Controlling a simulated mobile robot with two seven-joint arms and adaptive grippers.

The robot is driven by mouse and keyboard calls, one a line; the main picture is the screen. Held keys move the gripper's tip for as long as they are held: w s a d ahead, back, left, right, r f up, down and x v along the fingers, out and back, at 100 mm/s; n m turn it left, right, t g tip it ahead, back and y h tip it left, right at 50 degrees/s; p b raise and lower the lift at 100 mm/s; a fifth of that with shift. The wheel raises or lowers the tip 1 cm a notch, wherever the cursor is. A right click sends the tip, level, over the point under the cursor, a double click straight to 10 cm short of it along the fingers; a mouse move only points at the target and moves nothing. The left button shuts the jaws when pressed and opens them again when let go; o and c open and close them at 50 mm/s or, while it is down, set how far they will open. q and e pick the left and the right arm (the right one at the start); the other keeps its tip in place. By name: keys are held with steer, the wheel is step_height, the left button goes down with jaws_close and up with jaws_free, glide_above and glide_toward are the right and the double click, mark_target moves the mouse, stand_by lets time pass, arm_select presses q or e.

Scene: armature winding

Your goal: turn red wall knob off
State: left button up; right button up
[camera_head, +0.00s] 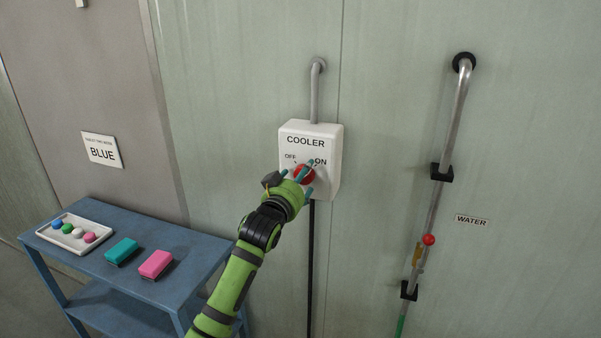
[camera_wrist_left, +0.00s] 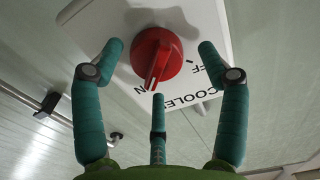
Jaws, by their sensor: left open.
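The red knob (camera_head: 305,174) is on the white COOLER box (camera_head: 325,135) on the wall, with OFF marked to its upper left and ON to its upper right. In the left wrist view the red knob (camera_wrist_left: 160,58) has its pointer end toward the partly visible ON lettering. My left gripper (camera_head: 299,174) is in front of the box, its teal fingers spread around the knob. In the wrist view the fingers of my left gripper (camera_wrist_left: 160,66) are open, with gaps between them and the knob. Fingers partly cover the knob in the head view. My right gripper is not in view.
A grey pipe (camera_head: 315,95) enters the box from above and a black cable (camera_head: 311,265) hangs below. A water pipe (camera_head: 457,115) with a red ball (camera_head: 429,239) is at right. A blue cart (camera_head: 190,265) at lower left carries a tray (camera_head: 47,236) and two blocks.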

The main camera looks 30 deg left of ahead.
arm_select(q)
steer(key=shift+w, duration=0.3)
steer(key=c, duration=1.1)
steer(key=shift+r, duration=0.15)
steer(key=shift+s+a+n, duration=0.1)
steer(key=shift+a+n, duration=0.05)
steer(key=shift+n, duration=4.35)
steer(key=shift+s+a+n, duration=0.1)
steer(key=shift+a+n, duration=0.05)
steer(key=shift+n, duration=4.35)
steer(key=shift+f, duration=0.2)
